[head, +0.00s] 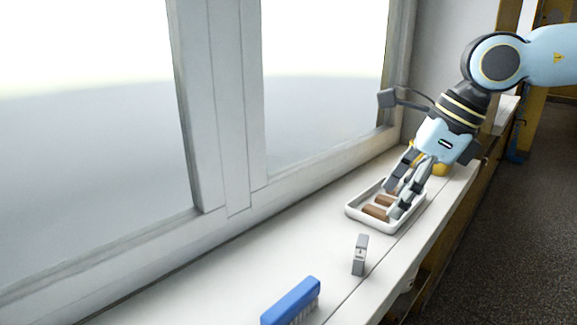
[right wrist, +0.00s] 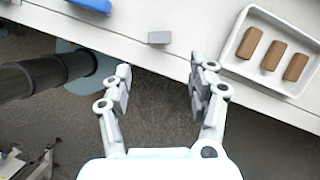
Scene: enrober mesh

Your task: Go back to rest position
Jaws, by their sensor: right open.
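My right gripper (head: 397,199) reaches down from the upper right in the head view, its fingers overlapping the tray in the picture. In the right wrist view the same gripper (right wrist: 160,76) is open, with nothing between its fingers. There it lies over the sill's front edge and the dark floor, to the left of the tray. My left gripper is out of view.
A white tray (right wrist: 237,68) holds three brown bars (right wrist: 272,55). A small grey block (head: 360,254) and a blue brush (head: 291,301) stand nearer on the white sill (head: 235,272). The window (head: 215,110) runs along its left. A yellow thing (head: 441,169) is partly hidden behind my gripper.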

